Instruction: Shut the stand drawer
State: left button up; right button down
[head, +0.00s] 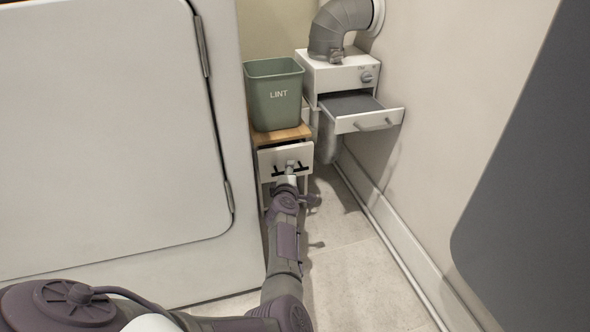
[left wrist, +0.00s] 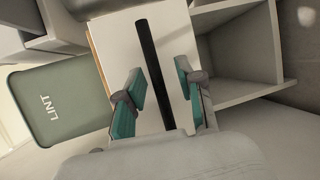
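The stand drawer has a white front (head: 272,159) and stands a little out, with a dark gap under the stand's wooden top (head: 284,136). Its white front (left wrist: 118,40) and dark bar handle (left wrist: 150,55) also show in the left wrist view. My left gripper (head: 290,166) is at the drawer front, over the handle. In the left wrist view, the teal fingers of my left gripper (left wrist: 158,92) are apart, one on each side of the handle, with gaps between. The handle's middle is partly hidden by the gripper in the head view. My right gripper is not in view.
A green LINT bin (head: 273,98) stands on the wooden top. Behind right, a white box (head: 325,75) with a grey duct (head: 330,28) has its own tray (head: 366,119) pulled out. A large white appliance (head: 110,130) is close on the left. Floor (head: 350,270) is clear at right.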

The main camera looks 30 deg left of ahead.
pick_arm(q)
jog(key=shift+w+a, duration=0.15)
jog(key=shift+w, duration=0.05)
jog(key=shift+s, duration=0.1)
grip_shut()
